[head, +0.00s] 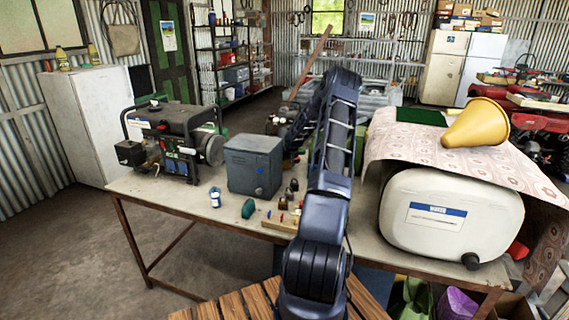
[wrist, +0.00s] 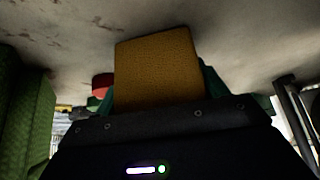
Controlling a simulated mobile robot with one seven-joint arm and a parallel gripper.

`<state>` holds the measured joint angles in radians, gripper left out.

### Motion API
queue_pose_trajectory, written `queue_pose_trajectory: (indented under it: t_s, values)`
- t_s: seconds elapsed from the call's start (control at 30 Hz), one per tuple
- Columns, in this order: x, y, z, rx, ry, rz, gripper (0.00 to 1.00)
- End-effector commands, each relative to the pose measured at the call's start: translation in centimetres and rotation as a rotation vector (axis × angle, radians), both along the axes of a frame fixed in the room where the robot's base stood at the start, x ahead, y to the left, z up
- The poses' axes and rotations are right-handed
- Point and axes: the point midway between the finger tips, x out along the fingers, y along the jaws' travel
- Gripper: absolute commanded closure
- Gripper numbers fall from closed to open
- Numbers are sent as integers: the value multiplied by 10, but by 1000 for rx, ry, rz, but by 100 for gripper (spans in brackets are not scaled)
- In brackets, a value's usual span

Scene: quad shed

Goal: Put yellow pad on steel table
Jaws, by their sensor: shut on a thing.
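A yellow pad (wrist: 158,72) fills the middle of the wrist view, with a rough woven-looking face. My gripper (wrist: 158,108) is shut on it, and its dark body covers the pad's lower edge. In the head view my arm hides both gripper and pad. A long table (head: 160,190) with a pale worn top and rusty metal legs stands in front of me; I take it as the steel table. A pale, stained surface (wrist: 250,35) spans the top of the wrist view, close to the pad; I cannot tell whether they touch.
The table carries a generator (head: 172,140), a blue-grey box (head: 253,165), a white jerrycan (head: 445,215), a patterned cloth (head: 400,145) and a yellow funnel (head: 478,124). Small items lie near my arm. The table's front left is clear. A green textured thing (wrist: 25,115) is left in the wrist view.

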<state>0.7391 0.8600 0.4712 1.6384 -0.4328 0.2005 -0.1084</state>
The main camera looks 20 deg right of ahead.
Motion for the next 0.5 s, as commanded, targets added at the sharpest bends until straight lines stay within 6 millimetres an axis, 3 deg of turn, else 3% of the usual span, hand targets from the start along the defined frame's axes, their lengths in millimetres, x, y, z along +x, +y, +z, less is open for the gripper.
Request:
queue_pose_trajectory:
  t_s: [0.13,0.17,0.23,0.5]
  values:
    - [0,0,-3,1,0,-1,49]
    - [0,0,-3,1,0,-1,22]
    - [0,0,-2,1,0,-1,9]
    - [0,0,-2,1,0,-1,6]
